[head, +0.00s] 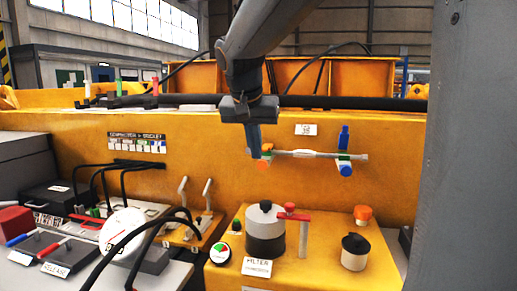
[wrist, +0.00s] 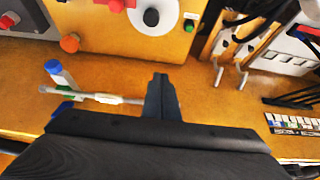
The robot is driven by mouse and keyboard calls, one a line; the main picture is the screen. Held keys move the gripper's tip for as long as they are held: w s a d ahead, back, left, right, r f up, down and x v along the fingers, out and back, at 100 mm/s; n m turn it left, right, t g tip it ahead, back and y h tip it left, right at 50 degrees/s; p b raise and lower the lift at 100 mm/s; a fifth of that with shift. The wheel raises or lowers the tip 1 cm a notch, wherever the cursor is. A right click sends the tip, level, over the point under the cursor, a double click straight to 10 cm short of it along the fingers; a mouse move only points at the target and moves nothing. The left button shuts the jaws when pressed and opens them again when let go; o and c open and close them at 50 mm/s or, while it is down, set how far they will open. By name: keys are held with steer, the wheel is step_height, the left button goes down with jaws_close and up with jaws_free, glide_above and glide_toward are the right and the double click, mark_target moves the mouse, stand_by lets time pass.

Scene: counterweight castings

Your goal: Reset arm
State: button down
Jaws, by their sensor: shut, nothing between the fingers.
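My gripper (head: 252,152) hangs in front of the yellow beam in the head view, pointing down, with its fingers together and nothing between them. In the wrist view the closed fingers (wrist: 161,80) point up toward the panel. A grey rod (head: 310,154) with blue, green and orange fittings runs across the beam to the right of the fingers. It also shows in the wrist view (wrist: 105,98), with its end close to the fingers. I cannot tell whether they touch.
Two upright levers (head: 195,200), black hoses and a round gauge (head: 122,231) are at the left. A large grey column fills the right side.

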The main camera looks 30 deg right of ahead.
steer(key=shift+s+a+r, duration=0.15)
steer(key=shift+s+a, duration=0.4)
steer(key=shift+s, duration=0.05)
steer(key=shift+s+a+r, duration=0.15)
steer(key=shift+s+a, duration=0.35)
steer(key=shift+s, duration=0.1)
steer(key=s+a+f+n+g+y, duration=0.1)
steer(key=s+f, duration=0.4)
steer(key=f, duration=0.5)
steer(key=s+a+f+n+g+y, duration=0.1)
steer(key=s+a+f+n, duration=0.3)
steer(key=f, duration=0.5)
steer(key=s+a+f+n+g+y, duration=0.1)
steer(key=s+a+f, duration=0.4)
steer(key=f, duration=0.5)
steer(key=s+n+g, duration=0.1)
steer(key=s+n, duration=0.1)
steer(key=shift+s+a+f+y, duration=0.15)
steer(key=shift+s+f+y, duration=0.2)
steer(key=shift+y, duration=0.05)
